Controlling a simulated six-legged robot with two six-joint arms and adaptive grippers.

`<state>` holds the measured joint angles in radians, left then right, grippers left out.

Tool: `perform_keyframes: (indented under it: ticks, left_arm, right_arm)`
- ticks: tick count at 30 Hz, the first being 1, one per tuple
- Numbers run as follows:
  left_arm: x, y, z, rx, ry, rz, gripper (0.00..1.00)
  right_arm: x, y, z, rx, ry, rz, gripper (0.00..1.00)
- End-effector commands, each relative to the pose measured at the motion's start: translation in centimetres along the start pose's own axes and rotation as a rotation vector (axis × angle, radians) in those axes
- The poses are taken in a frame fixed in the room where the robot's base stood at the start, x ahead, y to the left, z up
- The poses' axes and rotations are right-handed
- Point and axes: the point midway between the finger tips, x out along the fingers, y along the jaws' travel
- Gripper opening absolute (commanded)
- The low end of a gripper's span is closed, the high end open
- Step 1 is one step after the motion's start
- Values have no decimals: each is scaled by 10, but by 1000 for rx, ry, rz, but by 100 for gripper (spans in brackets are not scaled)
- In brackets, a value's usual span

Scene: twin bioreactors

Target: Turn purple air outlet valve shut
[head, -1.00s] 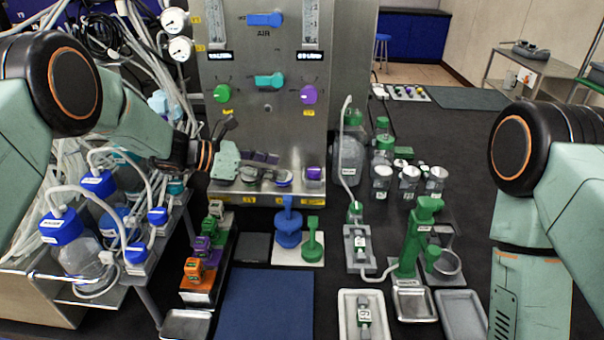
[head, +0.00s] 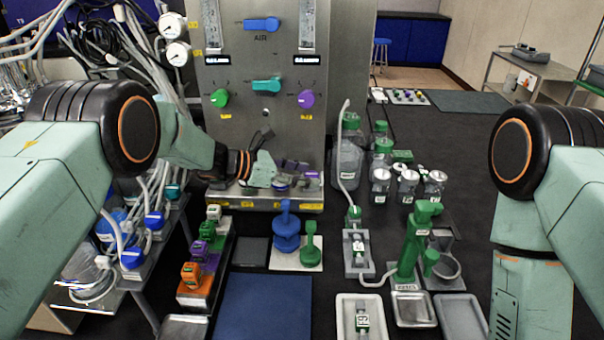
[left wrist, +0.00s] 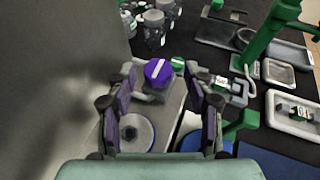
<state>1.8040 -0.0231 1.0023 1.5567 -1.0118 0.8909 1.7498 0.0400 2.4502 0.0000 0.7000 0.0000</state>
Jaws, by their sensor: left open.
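A round purple valve knob (left wrist: 158,72) with a pale stripe across its top stands on the metal ledge, in the left wrist view. In the head view only a little purple (head: 311,177) shows at the ledge's right end, partly hidden by my gripper. My left gripper (head: 292,170) is open at the ledge, coming in from the left. In the left wrist view its fingers (left wrist: 161,76) stand on either side of the purple knob, apart from it as far as I can tell. My right gripper is out of view.
Another round knob (left wrist: 136,132) lies nearer on the ledge, between the finger bases. The steel panel (head: 235,140) rises behind, with a green knob (head: 219,98), another purple knob (head: 306,99) and a teal handle (head: 266,86). A bottle (head: 346,160) stands right of the ledge.

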Motion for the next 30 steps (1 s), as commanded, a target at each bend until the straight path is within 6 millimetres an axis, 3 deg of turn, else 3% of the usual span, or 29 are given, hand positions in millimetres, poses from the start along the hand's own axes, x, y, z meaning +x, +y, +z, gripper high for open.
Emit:
perform_keyframes:
  ticks: [4, 22, 30]
  left_arm:
    - [0, 1, 0, 0, 1, 0, 51]
    - [0, 1, -1, 0, 1, -1, 0]
    - [2, 3, -2, 14, -5, -27, 0]
  right_arm:
    - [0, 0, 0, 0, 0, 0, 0]
    - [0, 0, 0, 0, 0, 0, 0]
    - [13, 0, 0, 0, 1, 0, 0]
